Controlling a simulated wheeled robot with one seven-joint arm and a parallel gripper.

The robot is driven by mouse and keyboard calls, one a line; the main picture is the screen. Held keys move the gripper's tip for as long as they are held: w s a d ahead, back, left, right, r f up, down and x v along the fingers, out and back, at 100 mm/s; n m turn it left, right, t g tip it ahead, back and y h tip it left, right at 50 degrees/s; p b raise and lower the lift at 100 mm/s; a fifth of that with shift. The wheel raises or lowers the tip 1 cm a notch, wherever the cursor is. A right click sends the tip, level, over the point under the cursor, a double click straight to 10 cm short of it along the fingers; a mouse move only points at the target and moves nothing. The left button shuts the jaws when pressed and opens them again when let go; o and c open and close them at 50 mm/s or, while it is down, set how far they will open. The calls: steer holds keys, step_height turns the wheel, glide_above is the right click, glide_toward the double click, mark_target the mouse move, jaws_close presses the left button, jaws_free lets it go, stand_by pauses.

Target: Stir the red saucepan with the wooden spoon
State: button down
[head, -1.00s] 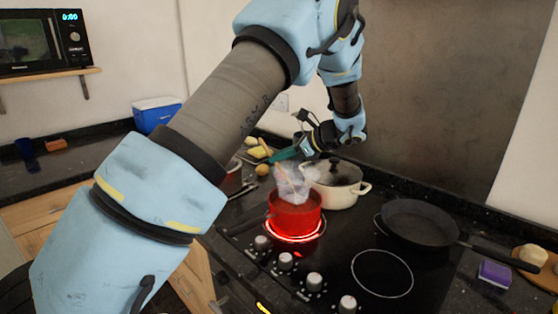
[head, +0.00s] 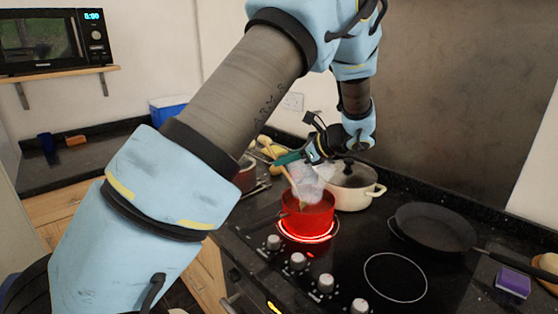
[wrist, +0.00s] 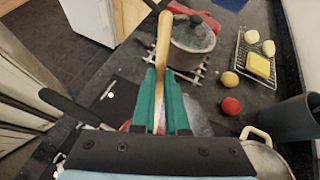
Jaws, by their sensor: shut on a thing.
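The red saucepan (head: 308,213) stands on a glowing red burner on the black hob, with pale steam above it. My gripper (head: 288,158) is above and a little left of the saucepan in the head view. Its teal fingers are shut on the handle of the wooden spoon (head: 285,171), which slants down into the saucepan. In the wrist view the spoon's handle (wrist: 163,45) runs between the fingertips of my gripper (wrist: 162,78). The spoon's lower end is hidden inside the saucepan. The saucepan is mostly hidden behind my gripper in the wrist view.
A cream pot (head: 352,198) with a glass lid stands close behind the saucepan, right of my gripper. A black frying pan (head: 433,230) is further right. A lidded pot (wrist: 190,50), a red tomato (wrist: 231,106) and a wire rack (wrist: 240,60) lie beyond the hob.

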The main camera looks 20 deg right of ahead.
steer(key=shift+w+d, duration=0.2)
steer(key=shift+d, duration=0.15)
steer(key=shift+w+a+r, duration=0.45)
steer(key=shift+a+r, duration=0.3)
steer(key=shift+r, duration=0.7)
steer(key=shift+w+a+r, duration=0.5)
steer(key=shift+a+r, duration=0.25)
steer(key=shift+r, duration=0.7)
steer(key=shift+w+a+r, duration=0.45)
steer(key=shift+a+r, duration=0.3)
steer(key=shift+r, duration=3.2)
